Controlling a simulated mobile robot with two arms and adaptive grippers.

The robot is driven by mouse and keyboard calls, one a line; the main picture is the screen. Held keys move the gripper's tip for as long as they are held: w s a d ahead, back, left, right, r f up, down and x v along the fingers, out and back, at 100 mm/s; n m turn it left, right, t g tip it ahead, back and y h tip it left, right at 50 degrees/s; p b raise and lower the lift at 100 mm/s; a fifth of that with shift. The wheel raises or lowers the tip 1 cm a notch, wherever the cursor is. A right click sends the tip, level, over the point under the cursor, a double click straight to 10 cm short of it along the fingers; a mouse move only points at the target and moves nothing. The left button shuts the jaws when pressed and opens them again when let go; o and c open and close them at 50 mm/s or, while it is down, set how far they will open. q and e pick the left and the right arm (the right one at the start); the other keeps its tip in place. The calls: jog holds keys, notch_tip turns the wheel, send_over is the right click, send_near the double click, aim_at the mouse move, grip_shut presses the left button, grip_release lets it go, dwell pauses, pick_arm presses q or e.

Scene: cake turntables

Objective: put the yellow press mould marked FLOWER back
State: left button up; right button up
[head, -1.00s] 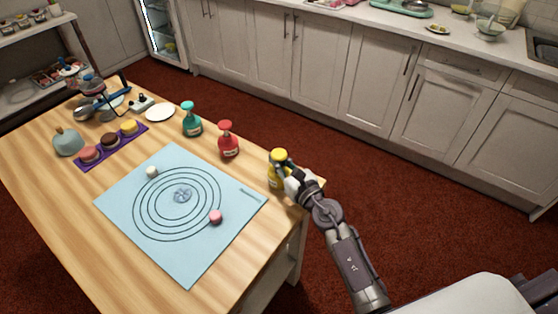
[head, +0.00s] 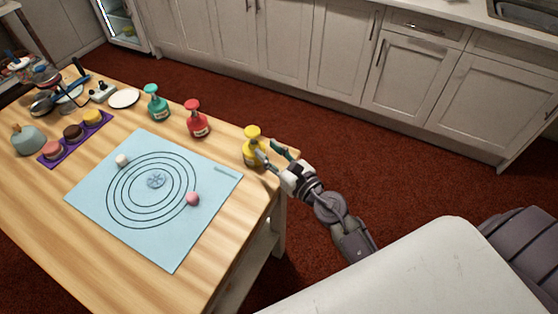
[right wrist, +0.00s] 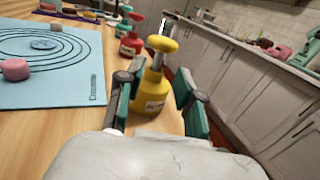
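The yellow press mould (head: 255,150) stands upright on the wooden table near its right edge, to the right of the red press mould (head: 197,121) and the teal one (head: 156,106). Its label is too small to read. My right gripper (head: 268,150) is open beside it, on its right side. In the right wrist view the yellow mould (right wrist: 154,94) stands just ahead, between the two spread fingers (right wrist: 154,88), with gaps on both sides. My left gripper is out of view.
A light blue mat (head: 165,251) with printed rings lies left of the moulds, bearing a pink piece (head: 193,199) and a white piece (head: 122,160). A purple tray (head: 90,142) with small cakes and a white plate (head: 124,98) lie farther left. The table edge is close to my right gripper.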

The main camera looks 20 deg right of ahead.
jog(key=shift+b+v, duration=0.3)
jog(key=shift+v, duration=1.7)
